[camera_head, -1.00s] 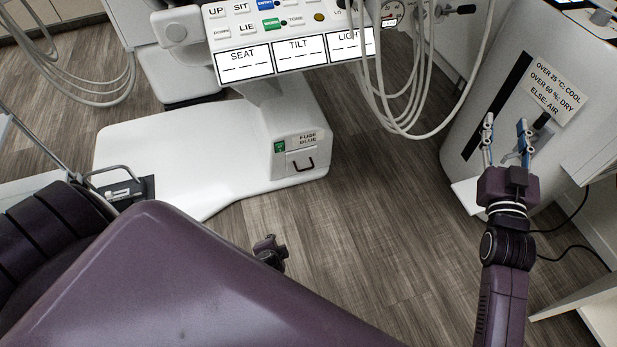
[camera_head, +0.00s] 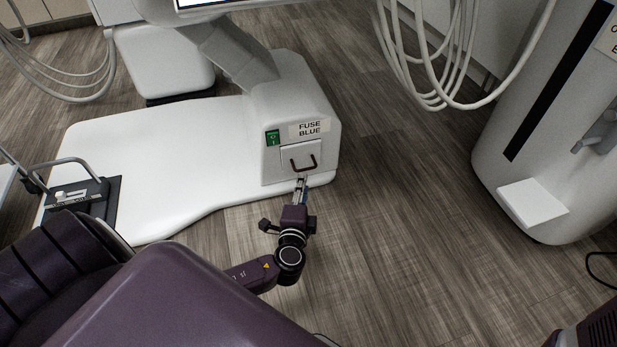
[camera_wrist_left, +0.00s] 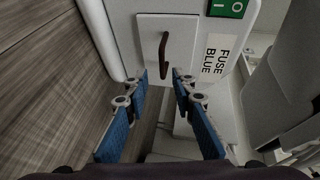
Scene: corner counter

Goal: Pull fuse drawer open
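The fuse drawer (camera_head: 290,155) is a white panel low on the front of the white chair base, and looks shut. Its dark U-shaped handle (camera_head: 303,164) sticks out; in the wrist view the handle (camera_wrist_left: 163,55) stands between and beyond the fingertips. A "FUSE BLUE" label (camera_head: 309,129) is above the drawer. My left gripper (camera_head: 301,182) is just in front of and below the handle. Its blue-padded fingers (camera_wrist_left: 162,80) are apart with nothing between them, and no contact with the handle shows. My right gripper is out of view.
A green switch (camera_head: 272,138) is left of the label. The white base plate (camera_head: 170,150) spreads left. A rounded white cabinet (camera_head: 530,120) with a small shelf (camera_head: 532,202) stands right. Hoses (camera_head: 440,70) hang above. The wood floor (camera_head: 400,230) between is clear.

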